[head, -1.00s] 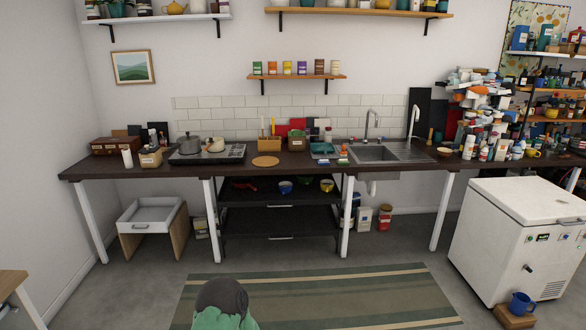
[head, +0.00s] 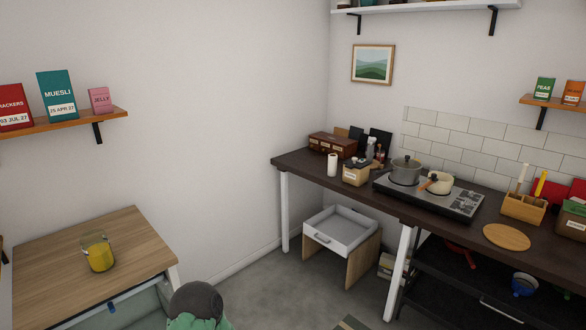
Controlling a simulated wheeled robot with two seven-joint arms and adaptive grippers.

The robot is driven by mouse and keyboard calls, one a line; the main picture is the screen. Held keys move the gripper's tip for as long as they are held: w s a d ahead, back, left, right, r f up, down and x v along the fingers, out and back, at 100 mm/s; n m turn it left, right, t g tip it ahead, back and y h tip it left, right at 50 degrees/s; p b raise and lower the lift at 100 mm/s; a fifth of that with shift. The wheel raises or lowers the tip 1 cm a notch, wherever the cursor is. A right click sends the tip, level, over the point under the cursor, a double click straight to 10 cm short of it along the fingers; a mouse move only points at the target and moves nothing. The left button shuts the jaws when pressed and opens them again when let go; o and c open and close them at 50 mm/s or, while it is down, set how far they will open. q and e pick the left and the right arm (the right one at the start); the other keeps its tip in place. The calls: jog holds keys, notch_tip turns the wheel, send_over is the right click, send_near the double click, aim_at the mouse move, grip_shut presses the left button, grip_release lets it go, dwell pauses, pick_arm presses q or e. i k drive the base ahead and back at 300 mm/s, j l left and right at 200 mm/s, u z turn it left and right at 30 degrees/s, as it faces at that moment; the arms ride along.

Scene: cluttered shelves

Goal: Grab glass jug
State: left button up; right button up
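A clear glass vessel with yellow contents, which looks like the glass jug (head: 98,254), stands upright on the small wooden table (head: 45,263) at the lower left. It is apart from other things, and its handle is not clear at this size. Neither of my grippers shows in the head view, so I cannot see where they are relative to the jug.
An open drawer or tray (head: 114,312) shows at the table's front. A wall shelf (head: 70,121) with several boxes hangs above. A long dark counter (head: 335,187) with a hob (head: 440,197) runs along the right. A white-drawered stand (head: 342,233) is below it. Grey floor lies between.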

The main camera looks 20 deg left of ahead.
aim_at(94, 243)
jog(key=i+j+u, duration=0.1)
jog(key=i+u, duration=0.15)
jog(key=u, duration=0.15)
jog(key=i+u, duration=0.25)
jog(key=u, duration=0.15)
jog(key=i+l+u, duration=0.1)
jog(key=i+u, duration=0.15)
jog(key=u, duration=0.15)
jog(key=i+l+u, duration=0.15)
jog(key=u, duration=0.25)
jog(key=i+l+u, duration=0.25)
jog(key=u, duration=0.15)
